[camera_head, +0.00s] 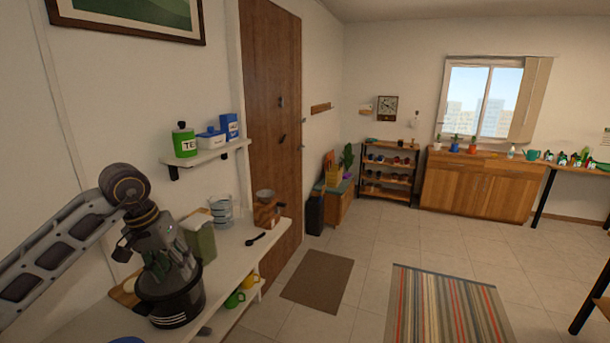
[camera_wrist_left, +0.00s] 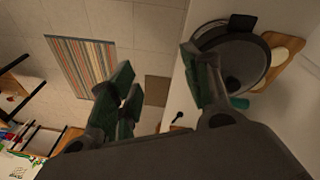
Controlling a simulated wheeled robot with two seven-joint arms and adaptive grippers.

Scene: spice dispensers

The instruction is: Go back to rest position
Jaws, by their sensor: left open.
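My left gripper (camera_head: 172,270) is at the left of the head view, pointing down at the black pot (camera_head: 172,309) on the white counter (camera_head: 105,325). Its green-padded fingers overlap the pot in that view, so I cannot tell whether they touch it. In the left wrist view, the left gripper (camera_wrist_left: 158,72) has its fingers spread apart with nothing between them. The pot (camera_wrist_left: 240,60) lies there behind and right of the right-hand finger. My right gripper is not in view.
A sage-green canister (camera_head: 200,239), stacked glass bowls (camera_head: 222,211), a wooden grinder (camera_head: 266,213) and a black spoon (camera_head: 256,238) stand or lie on the counter. A wall shelf (camera_head: 206,155) above holds a green tea tin (camera_head: 184,142). The floor (camera_head: 375,230) is mostly clear.

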